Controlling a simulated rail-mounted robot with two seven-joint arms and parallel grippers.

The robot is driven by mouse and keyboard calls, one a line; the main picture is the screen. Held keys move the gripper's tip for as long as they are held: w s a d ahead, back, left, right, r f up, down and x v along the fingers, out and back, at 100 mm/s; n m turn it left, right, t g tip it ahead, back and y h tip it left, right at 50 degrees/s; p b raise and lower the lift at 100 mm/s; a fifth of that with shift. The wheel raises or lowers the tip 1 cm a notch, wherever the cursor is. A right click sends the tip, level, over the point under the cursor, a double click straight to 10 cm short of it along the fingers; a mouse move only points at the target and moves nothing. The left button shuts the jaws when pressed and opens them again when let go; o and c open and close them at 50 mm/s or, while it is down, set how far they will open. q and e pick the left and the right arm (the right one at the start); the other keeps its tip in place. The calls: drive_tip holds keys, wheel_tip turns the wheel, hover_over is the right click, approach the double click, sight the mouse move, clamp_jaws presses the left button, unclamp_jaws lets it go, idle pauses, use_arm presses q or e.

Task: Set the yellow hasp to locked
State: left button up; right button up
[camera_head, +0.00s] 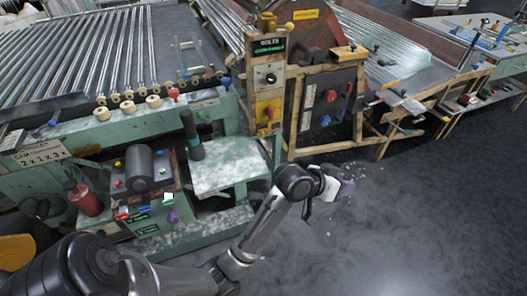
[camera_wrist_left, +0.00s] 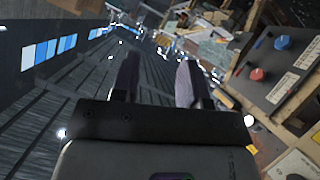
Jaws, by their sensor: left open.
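A yellow plate (camera_head: 262,104) with a red part on it sits low on the upright control post. It may be the yellow hasp, but it is too small to tell whether it is locked. My left arm reaches in from the lower left, and its gripper (camera_head: 346,187) is below and to the right of the yellow plate, well apart from it, over the floor. In the left wrist view the two dark purple-grey fingers (camera_wrist_left: 157,80) are apart with nothing between them. I cannot pick out the yellow hasp in the left wrist view. My right gripper is not in view.
A wooden-framed cabinet (camera_head: 292,119) with a dark panel stands right of the post. A green machine (camera_head: 225,172) with a bed of glass tubes (camera_head: 75,45) is at left. A panel with red and blue knobs (camera_wrist_left: 271,72) shows in the wrist view. The floor at right is clear.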

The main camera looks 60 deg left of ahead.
use_arm(q)
drive_tip(key=w+a+f+n+t+b, duration=0.2)
drive_tip(key=w+a+n+t+b, duration=0.2)
drive_tip(key=w+n+t, duration=0.3)
drive_tip(key=m+g+y, duration=1.6)
drive_tip(key=m+y, duration=0.5)
drive_tip(key=m, duration=0.7)
approach(263, 134)
drive_tip(key=a+b, duration=0.1)
drive_tip(key=a, duration=0.2)
drive_tip(key=w+a+b, duration=0.1)
drive_tip(key=a+b, duration=0.1)
drive_tip(key=a, duration=0.1)
drive_tip(key=a+b, duration=0.1)
drive_tip(key=a, duration=0.2)
drive_tip(key=shift+w+a, duration=0.15)
drive_tip(key=shift+w, duration=0.25)
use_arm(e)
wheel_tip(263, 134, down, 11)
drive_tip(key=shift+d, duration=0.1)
use_arm(q)
clamp_jaws()
